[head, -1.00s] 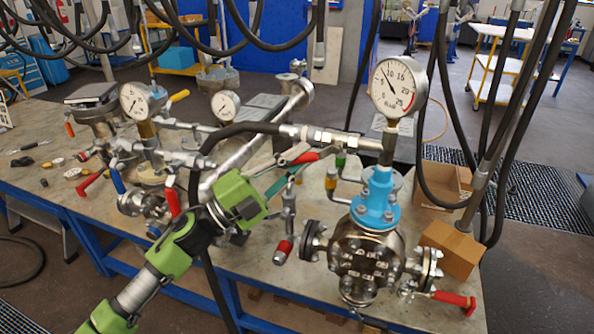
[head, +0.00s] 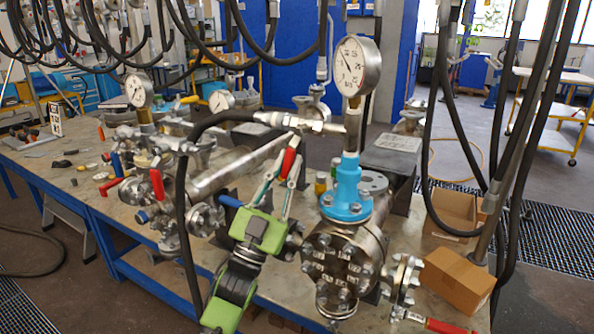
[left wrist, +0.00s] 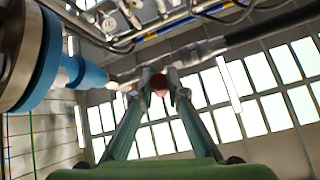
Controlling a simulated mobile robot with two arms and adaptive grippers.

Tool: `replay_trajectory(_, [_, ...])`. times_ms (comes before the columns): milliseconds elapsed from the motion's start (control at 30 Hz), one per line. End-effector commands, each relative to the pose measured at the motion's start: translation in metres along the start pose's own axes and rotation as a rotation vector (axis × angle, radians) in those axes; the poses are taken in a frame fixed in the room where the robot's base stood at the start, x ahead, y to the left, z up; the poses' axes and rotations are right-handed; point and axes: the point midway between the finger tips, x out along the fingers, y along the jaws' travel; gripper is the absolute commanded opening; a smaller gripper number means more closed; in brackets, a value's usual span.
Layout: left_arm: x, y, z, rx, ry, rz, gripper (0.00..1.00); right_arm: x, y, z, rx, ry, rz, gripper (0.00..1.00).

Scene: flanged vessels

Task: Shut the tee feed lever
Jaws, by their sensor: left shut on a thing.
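A red lever handle (head: 289,162) stands close below the metal tee fitting (head: 300,123) where the black hose joins. My left gripper (head: 290,153) reaches up from below, with its fingers on either side of this red handle and shut on it. In the left wrist view, the fingertips (left wrist: 159,77) close around a small reddish end (left wrist: 158,85), mostly hidden between them. The pressure gauge (head: 350,66) stands right of the fitting, above a light blue flanged neck (head: 346,190). My right gripper is not in view.
The flanged vessel (head: 340,258) stands just right of my left gripper. Another red lever (head: 445,326) sticks out at the lower right. More gauges and valves crowd the bench at left. Cardboard boxes (head: 460,275) lie at right. Black hoses hang overhead.

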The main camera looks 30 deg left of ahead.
Motion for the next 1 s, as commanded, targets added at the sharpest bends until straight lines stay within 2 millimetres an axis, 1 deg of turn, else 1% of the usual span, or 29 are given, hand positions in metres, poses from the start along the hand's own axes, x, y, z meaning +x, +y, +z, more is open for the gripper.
replay_trajectory(33, [0.000,0.004,-0.002,-0.034,-0.005,-0.028,0.00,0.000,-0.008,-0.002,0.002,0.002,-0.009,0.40])
replay_trajectory(100, [-0.001,0.008,-0.002,-0.066,-0.014,-0.061,0.00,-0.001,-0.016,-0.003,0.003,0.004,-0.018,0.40])
replay_trajectory(200, [-0.001,0.012,-0.003,-0.108,-0.026,-0.103,0.00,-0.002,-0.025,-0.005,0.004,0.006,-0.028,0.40])
replay_trajectory(267, [0.000,0.013,-0.004,-0.128,-0.032,-0.124,0.00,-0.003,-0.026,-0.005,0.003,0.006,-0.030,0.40])
replay_trajectory(500, [0.000,0.019,-0.006,-0.179,-0.046,-0.176,0.00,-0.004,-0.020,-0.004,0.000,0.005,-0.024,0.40])
replay_trajectory(733, [0.000,0.020,-0.006,-0.194,-0.051,-0.191,0.00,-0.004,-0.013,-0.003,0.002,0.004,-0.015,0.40])
replay_trajectory(1000, [0.000,0.020,-0.006,-0.195,-0.050,-0.191,0.00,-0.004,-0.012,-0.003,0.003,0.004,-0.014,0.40])
